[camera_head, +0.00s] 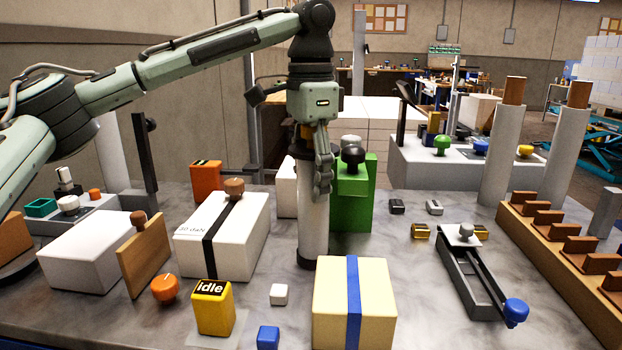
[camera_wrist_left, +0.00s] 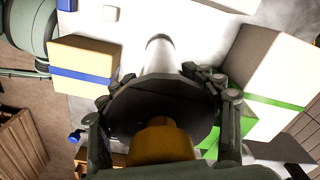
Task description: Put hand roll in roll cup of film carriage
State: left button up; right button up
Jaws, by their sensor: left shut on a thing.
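The hand roll (camera_head: 314,215) is a pale upright cylinder with a dark flange at its top, in the middle of the head view. My left gripper (camera_head: 322,168) comes down over its top and is shut on it. In the left wrist view the gripper (camera_wrist_left: 166,100) has its fingers either side of the dark flange and an orange-yellow grip, with the pale roll (camera_wrist_left: 160,55) beyond. A dark ring (camera_head: 307,263) shows at the roll's foot; I cannot tell if it is a flange or the roll cup. I cannot identify the film carriage for sure. My right gripper is not in view.
A green block (camera_head: 352,205) with a dark knob stands close right of the roll. A blue-banded carton (camera_head: 378,305) is in front, and a black-banded carton (camera_head: 245,250) is left. A dark rail (camera_head: 470,275) with a blue knob lies right. Tall rolls (camera_head: 503,150) stand farther right.

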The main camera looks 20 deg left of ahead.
pick_arm(q)
jog(key=o, duration=1.6)
jog(key=shift+c, duration=0.2)
